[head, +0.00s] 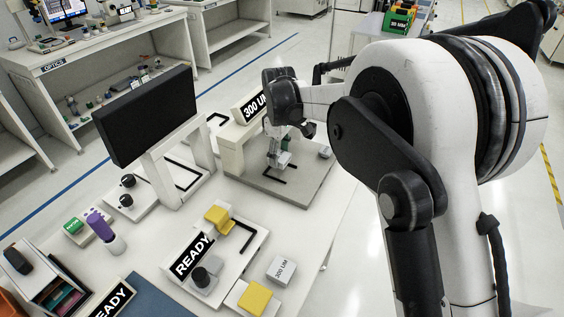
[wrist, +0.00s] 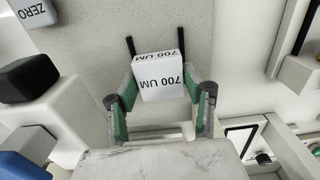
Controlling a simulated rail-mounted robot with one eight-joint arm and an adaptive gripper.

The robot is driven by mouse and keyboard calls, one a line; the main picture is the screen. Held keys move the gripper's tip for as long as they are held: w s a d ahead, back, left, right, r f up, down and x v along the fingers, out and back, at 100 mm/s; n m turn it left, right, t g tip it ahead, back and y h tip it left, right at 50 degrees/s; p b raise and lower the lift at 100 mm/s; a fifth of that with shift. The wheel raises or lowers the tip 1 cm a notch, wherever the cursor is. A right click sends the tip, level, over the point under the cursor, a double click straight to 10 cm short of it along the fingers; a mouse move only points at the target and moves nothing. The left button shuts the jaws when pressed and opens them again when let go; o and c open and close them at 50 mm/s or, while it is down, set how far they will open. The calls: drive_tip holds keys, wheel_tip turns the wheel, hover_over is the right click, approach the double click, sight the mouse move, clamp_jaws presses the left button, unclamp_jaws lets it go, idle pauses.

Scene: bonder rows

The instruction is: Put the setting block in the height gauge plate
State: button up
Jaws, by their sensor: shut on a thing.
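The setting block (wrist: 160,82) is white, marked "700 UM", and sits between the fingers of my gripper (wrist: 160,88) in the wrist view. The fingers press on its two sides. In the head view my gripper (head: 280,158) is low over the grey height gauge plate (head: 265,185), and the block is mostly hidden there. The plate also fills the upper middle of the wrist view (wrist: 220,50). Black guide strips (wrist: 130,47) show on the plate beside the block's far end. I cannot tell whether the block touches the plate.
A "300 UM" sign (head: 250,107) tops the gauge. A small block marked "ZERO" (wrist: 34,12) stands on the plate. A "300 UM" block (head: 282,270), a "READY" fixture (head: 192,256) with yellow parts and a black monitor (head: 148,115) stand on the white bench. The bench's right edge is close.

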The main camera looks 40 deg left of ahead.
sight(280, 172)
drive_tip(key=shift+w+f, duration=0.15)
drive_tip(key=shift+f, duration=1.9)
drive_tip(key=shift+f, duration=0.15)
drive_tip(key=o, duration=1.4)
wheel_tip(280, 172, up, 12)
drive_tip(key=shift+r, duration=0.15)
drive_tip(key=shift+d, duration=0.1)
